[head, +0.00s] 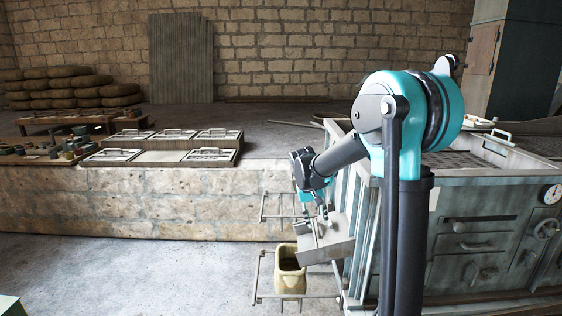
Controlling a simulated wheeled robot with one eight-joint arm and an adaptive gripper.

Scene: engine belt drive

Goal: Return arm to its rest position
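My arm, teal and dark grey, reaches down and to the left from its column in the head view. My gripper (318,216) is at its end, beside the left side of the grey-green machine (470,235). A grey boxy panel with a handle (335,246) sits tilted right at the fingertips. The fingers overlap its handle in the picture. They are too small to tell whether they are shut on it or only near it.
A yellowish bucket (291,278) stands on a rack below the gripper. A stone ledge (190,205) on the left carries lidded trays with handles (195,145). The floor at the lower left is mostly clear.

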